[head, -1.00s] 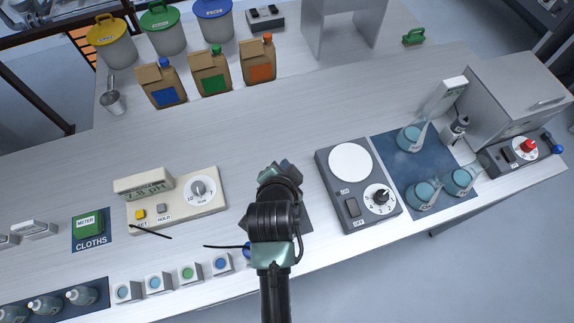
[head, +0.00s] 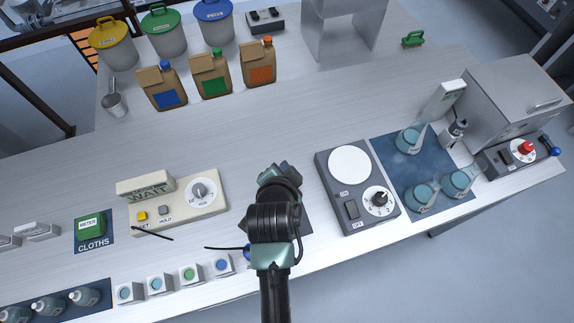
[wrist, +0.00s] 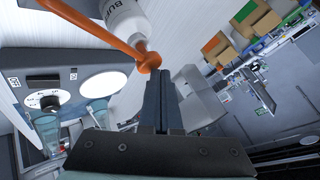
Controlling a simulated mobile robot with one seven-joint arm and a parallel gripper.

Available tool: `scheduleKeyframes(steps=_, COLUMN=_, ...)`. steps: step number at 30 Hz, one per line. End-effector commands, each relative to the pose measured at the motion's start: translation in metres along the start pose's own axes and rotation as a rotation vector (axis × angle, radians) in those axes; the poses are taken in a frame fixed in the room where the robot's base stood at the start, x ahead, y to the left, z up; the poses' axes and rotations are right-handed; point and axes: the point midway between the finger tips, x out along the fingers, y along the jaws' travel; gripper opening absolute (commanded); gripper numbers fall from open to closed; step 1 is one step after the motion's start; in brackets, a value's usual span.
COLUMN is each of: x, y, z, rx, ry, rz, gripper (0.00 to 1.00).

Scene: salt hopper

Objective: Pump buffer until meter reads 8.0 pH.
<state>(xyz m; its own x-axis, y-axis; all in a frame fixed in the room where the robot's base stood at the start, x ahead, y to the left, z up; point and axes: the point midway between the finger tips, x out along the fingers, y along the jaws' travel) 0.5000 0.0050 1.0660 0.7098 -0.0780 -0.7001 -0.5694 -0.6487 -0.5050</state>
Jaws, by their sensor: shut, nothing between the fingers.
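The meter (head: 185,205) is a beige box at the left in the head view, with a dial and yellow and grey buttons. Its raised display (head: 148,190) reads WAIT. My gripper (head: 278,172) is at the middle of the bench in the head view, covering what is under it. In the wrist view my gripper (wrist: 170,75) is shut and empty.
A stirrer (head: 350,200) with a white plate and dial stands right of my gripper. Flasks (head: 420,196) stand on a blue mat (head: 440,170) further right. Small colour-marked blocks (head: 190,274) line the front edge; brown jugs (head: 210,75) stand behind.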

Motion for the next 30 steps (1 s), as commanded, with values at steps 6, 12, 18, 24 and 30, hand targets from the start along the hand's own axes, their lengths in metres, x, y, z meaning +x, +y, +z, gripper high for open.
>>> scheduleKeyframes(steps=6, x=-0.007, y=-0.005, z=-0.005, rx=0.000, ry=0.001, rz=-0.001, gripper=0.00)
scheduleKeyframes(steps=12, x=-0.006, y=-0.005, z=-0.005, rx=0.000, ry=0.003, rz=-0.002, gripper=0.00)
scheduleKeyframes(steps=18, x=-0.012, y=-0.010, z=-0.010, rx=0.001, ry=0.004, rz=-0.003, gripper=0.00)
scheduleKeyframes(steps=24, x=-0.027, y=-0.020, z=-0.021, rx=0.001, ry=0.004, rz=-0.003, gripper=0.00)
scheduleKeyframes(steps=30, x=-0.041, y=-0.030, z=-0.030, rx=0.000, ry=0.004, rz=-0.004, gripper=0.00)
